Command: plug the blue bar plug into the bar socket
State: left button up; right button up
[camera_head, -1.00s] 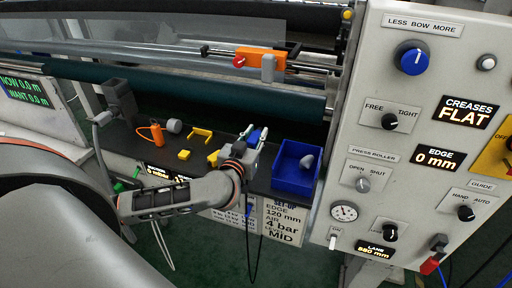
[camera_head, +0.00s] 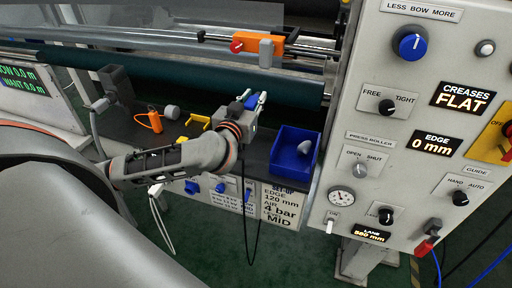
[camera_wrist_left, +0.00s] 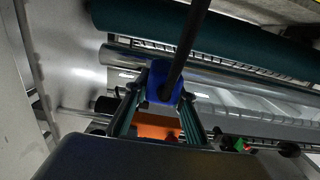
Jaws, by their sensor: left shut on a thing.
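My left gripper (camera_head: 255,100) is shut on the blue bar plug (camera_head: 249,102), above the back of the dark shelf and left of the blue bin. In the left wrist view the plug (camera_wrist_left: 160,82) sits between the two fingers (camera_wrist_left: 158,95), with a thick black cable running up from it. In the head view a thin black cable hangs below the shelf by my wrist. Blue fittings (camera_head: 220,188) show on the white panel under the shelf; I cannot tell whether one is the bar socket. My right gripper is not in view.
The blue bin (camera_head: 294,152) holds a grey piece. An orange item (camera_head: 154,122), a grey cylinder (camera_head: 171,112) and yellow parts (camera_head: 198,121) lie on the shelf. The control panel (camera_head: 400,130) stands at the right; the teal roller (camera_head: 180,85) runs behind.

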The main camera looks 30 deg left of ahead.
pick_arm(q)
jog(key=b, duration=0.1)
send_over(254, 154)
notch_tip(254, 154, down, 8)
notch_tip(254, 154, down, 7)
jog(key=shift+f+b, duration=0.1)
jog(key=shift+b, duration=0.75)
jog(key=shift+f, duration=0.25)
notch_tip(254, 154, down, 3)
jog(key=shift+r+p, duration=0.1)
jog(key=shift+p, duration=0.2)
jog(key=shift+f, duration=0.25)
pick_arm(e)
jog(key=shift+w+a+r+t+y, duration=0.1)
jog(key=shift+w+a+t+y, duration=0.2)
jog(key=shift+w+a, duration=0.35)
pick_arm(q)
jog(key=shift+f, duration=0.1)
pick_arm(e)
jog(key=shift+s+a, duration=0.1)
pick_arm(q)
jog(key=o, duration=1.2)
jog(key=shift+f, duration=0.1)
jog(key=shift+c, duration=0.2)
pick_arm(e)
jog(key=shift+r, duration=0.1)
